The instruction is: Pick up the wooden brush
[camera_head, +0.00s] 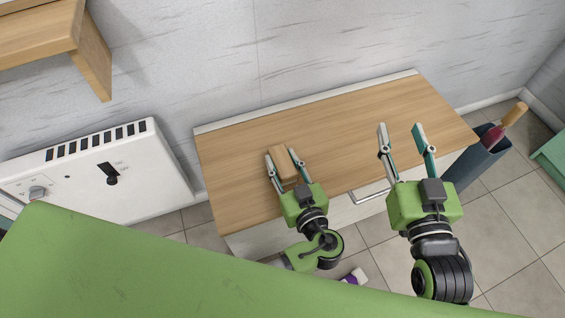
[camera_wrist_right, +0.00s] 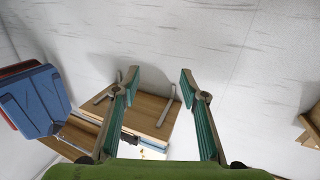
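The wooden brush (camera_head: 284,161), a brown block, rests on the wooden cabinet top (camera_head: 340,130) towards its left part. My left gripper (camera_head: 280,154) is at the brush, with one finger on each side of it and the fingers spread. Whether the fingers touch it is hard to tell. The underside of the brush is hidden. My right gripper (camera_head: 400,128) is open and empty over the right part of the cabinet top. Its spread fingers with teal pads also show in the right wrist view (camera_wrist_right: 158,78).
A white appliance (camera_head: 110,170) stands left of the cabinet, and a wooden shelf (camera_head: 50,35) is at the upper left. A dark bin (camera_head: 475,160) with a wooden-handled item (camera_head: 505,123) stands at the right. The middle of the cabinet top is clear.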

